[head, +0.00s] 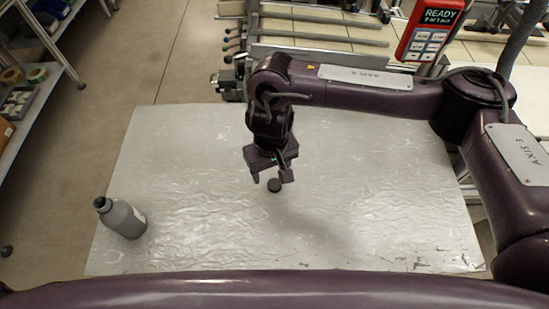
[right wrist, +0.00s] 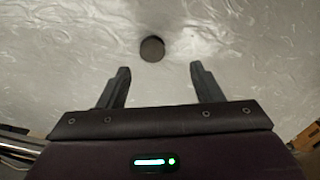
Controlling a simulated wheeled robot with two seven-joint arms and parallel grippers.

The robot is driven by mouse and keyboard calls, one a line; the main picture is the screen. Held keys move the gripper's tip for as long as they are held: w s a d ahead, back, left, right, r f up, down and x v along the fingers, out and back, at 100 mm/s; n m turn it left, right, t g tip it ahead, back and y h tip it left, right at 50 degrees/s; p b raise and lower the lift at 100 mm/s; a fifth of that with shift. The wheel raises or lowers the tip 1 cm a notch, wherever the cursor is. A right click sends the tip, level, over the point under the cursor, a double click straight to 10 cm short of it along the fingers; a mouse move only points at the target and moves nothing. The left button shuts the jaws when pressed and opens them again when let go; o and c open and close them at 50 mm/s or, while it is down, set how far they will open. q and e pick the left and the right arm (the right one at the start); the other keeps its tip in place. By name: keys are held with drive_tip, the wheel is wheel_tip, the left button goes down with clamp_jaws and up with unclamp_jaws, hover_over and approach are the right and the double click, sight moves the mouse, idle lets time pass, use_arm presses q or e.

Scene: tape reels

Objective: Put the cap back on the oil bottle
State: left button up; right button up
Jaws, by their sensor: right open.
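A grey oil bottle (head: 122,217) with a dark top end and a pale label stands at the left front of the silver-covered table. A small dark round cap (head: 274,185) lies on the table near the middle, well to the right of the bottle. My right gripper (head: 271,178) is open and empty, pointing down just above and beside the cap. In the right wrist view the cap (right wrist: 152,49) lies beyond the open fingertips (right wrist: 160,68), roughly between their lines, apart from both. My left gripper is not in view.
The table (head: 370,200) has a crinkled silver surface, otherwise clear. Metal rails (head: 320,30) and a red display unit (head: 430,30) reading READY stand behind it. Shelves with bins (head: 25,95) are at the far left. A purple arm link of mine crosses the front edge.

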sight(274, 184)
drive_tip(key=shift+w+d+r, duration=0.15)
drive_tip(key=shift+w+r, duration=0.05)
drive_tip(key=shift+s+r, duration=0.1)
drive_tip(key=shift+s, duration=0.05)
drive_tip(key=shift+f, duration=1.35)
drive_tip(key=shift+w+d+f+b, duration=0.15)
drive_tip(key=shift+f+b, duration=0.25)
drive_tip(key=shift+f, duration=0.9)
drive_tip(key=shift+w+d+f+b, duration=0.15)
drive_tip(key=shift+f+b, duration=0.2)
drive_tip(key=shift+f, duration=0.95)
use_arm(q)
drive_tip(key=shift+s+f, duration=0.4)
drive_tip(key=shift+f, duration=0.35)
use_arm(e)
drive_tip(key=shift+s, duration=0.15)
